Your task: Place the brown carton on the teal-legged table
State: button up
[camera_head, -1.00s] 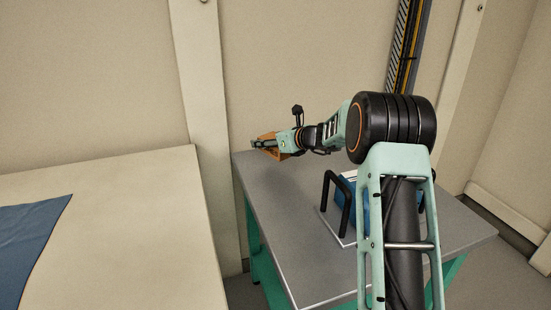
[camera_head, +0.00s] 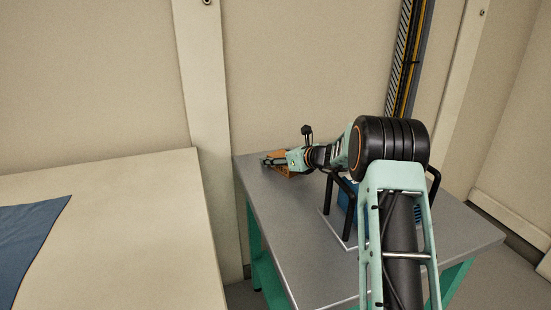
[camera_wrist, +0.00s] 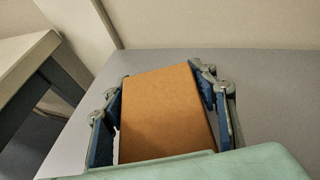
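The brown carton (camera_wrist: 163,108) lies between the two fingers of my gripper (camera_wrist: 160,100) in the wrist view. The finger pads flank its left and right sides, and a thin pale strip shows along its left edge. In the head view the carton (camera_head: 290,172) is partly hidden by my gripper (camera_head: 276,162), at the far left corner of the teal-legged table (camera_head: 290,235). The carton is over the grey tabletop, low and close to it. I cannot tell whether it touches the surface.
A blue object (camera_head: 350,191) and black handles (camera_head: 328,192) stand on the table, partly behind my arm. A pale table (camera_head: 130,215) with a blue cloth (camera_head: 28,235) is at the left. The wall is close behind. The table's front left is clear.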

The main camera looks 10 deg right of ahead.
aim_at(284, 170)
jog(key=shift+o, duration=1.2)
jog(key=shift+r, duration=0.2)
jog(key=p+v, duration=0.2)
jog(key=v, duration=1)
jog(key=shift+f, duration=0.1)
